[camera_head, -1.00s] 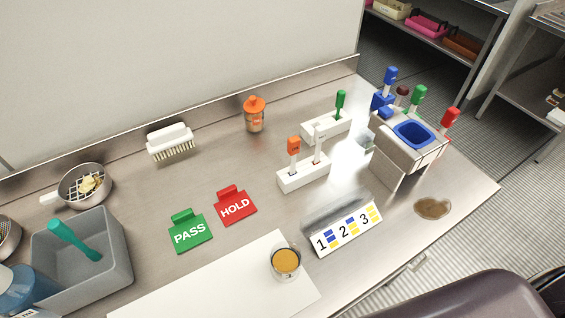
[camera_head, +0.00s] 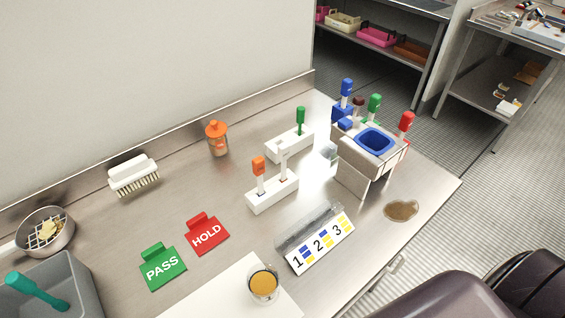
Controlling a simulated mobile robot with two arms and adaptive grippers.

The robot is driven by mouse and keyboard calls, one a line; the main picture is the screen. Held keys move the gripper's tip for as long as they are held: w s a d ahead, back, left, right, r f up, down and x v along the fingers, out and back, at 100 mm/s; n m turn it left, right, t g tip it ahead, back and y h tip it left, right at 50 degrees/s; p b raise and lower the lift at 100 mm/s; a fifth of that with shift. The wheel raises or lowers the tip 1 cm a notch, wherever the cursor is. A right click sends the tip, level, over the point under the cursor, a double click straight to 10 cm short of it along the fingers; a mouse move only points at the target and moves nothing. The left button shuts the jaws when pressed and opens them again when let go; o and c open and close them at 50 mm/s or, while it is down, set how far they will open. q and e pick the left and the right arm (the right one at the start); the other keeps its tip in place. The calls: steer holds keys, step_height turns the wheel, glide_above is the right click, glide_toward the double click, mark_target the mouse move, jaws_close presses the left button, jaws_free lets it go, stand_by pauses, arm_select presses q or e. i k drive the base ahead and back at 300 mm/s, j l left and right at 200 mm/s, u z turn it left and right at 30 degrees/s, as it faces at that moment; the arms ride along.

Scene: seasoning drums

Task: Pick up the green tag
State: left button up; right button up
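The green tag (camera_head: 163,269) marked PASS lies on the metal table (camera_head: 110,226), left of centre in the head view. It has a small raised tab at its top edge. A red tag (camera_head: 207,235) marked HOLD lies just to its upper right, apart from it. Neither of my grippers shows in this view.
A white board (camera_head: 225,290) with a cup of amber contents (camera_head: 263,285) is right of the green tag. A grey bin (camera_head: 75,275) stands at left. A brush (camera_head: 133,175), orange-capped shaker (camera_head: 217,139), white holders (camera_head: 272,193) and numbered stand (camera_head: 320,243) are around.

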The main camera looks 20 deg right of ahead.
mark_target(161, 265)
steer(key=k+j+u, duration=0.6)
steer(key=j, duration=0.3)
steer(key=k, duration=0.05)
